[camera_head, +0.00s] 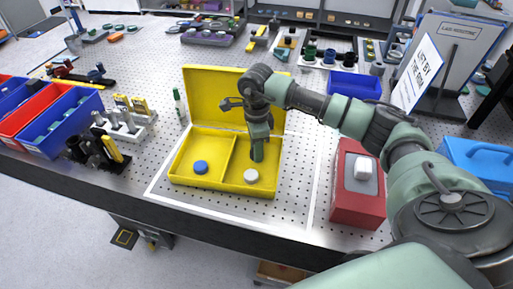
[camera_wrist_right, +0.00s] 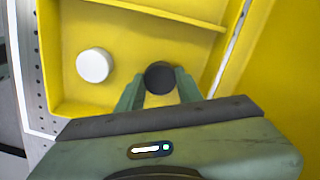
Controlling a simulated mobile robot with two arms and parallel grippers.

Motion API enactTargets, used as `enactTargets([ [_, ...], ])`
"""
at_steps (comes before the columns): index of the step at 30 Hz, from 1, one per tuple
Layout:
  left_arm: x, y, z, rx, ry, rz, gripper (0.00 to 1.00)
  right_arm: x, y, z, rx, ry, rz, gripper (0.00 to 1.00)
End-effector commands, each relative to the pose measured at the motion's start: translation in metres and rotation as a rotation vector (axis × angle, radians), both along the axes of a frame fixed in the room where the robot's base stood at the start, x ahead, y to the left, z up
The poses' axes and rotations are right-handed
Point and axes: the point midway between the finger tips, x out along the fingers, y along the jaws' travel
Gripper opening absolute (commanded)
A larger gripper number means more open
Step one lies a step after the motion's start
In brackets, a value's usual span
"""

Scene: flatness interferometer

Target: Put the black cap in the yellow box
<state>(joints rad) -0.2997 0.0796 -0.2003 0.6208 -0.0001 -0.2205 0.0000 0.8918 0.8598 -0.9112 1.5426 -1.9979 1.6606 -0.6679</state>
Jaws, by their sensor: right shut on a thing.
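The open yellow box (camera_head: 233,163) lies on the perforated bench top with its lid tilted up behind it. A divider splits it into two compartments. A blue cap (camera_head: 200,167) is in the left compartment and a white cap (camera_head: 251,176) in the right one. My right gripper (camera_head: 257,153) points down into the right compartment, behind the white cap. In the wrist view its fingers (camera_wrist_right: 160,88) are shut on the black cap (camera_wrist_right: 160,76), apart from the white cap (camera_wrist_right: 94,65). Whether the black cap touches the box floor is unclear. My left gripper is out of view.
A red block (camera_head: 357,190) with a white piece on top stands right of the box. A green-and-white marker (camera_head: 179,105) stands left of the lid. Blue and red bins (camera_head: 50,128) are at the left. A small blue tray (camera_head: 354,86) is behind.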

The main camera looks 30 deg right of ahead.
Motion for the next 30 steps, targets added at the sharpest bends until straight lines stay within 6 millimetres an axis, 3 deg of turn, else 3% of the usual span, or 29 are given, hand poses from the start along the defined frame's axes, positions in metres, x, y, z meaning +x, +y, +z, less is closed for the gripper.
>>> enactTargets([
  [1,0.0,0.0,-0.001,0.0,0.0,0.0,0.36,0.0,0.0,-0.001,0.0,0.0,0.0,0.44],
  [3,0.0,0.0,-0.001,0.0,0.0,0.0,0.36,0.0,0.0,0.0,0.0,0.0,0.0,0.57],
  [16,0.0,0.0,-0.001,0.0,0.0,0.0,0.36,0.001,0.0,0.008,-0.001,-0.002,0.0,0.57],
  [30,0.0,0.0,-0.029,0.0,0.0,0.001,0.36,0.001,0.0,0.1,-0.001,-0.004,0.0,0.57],
])
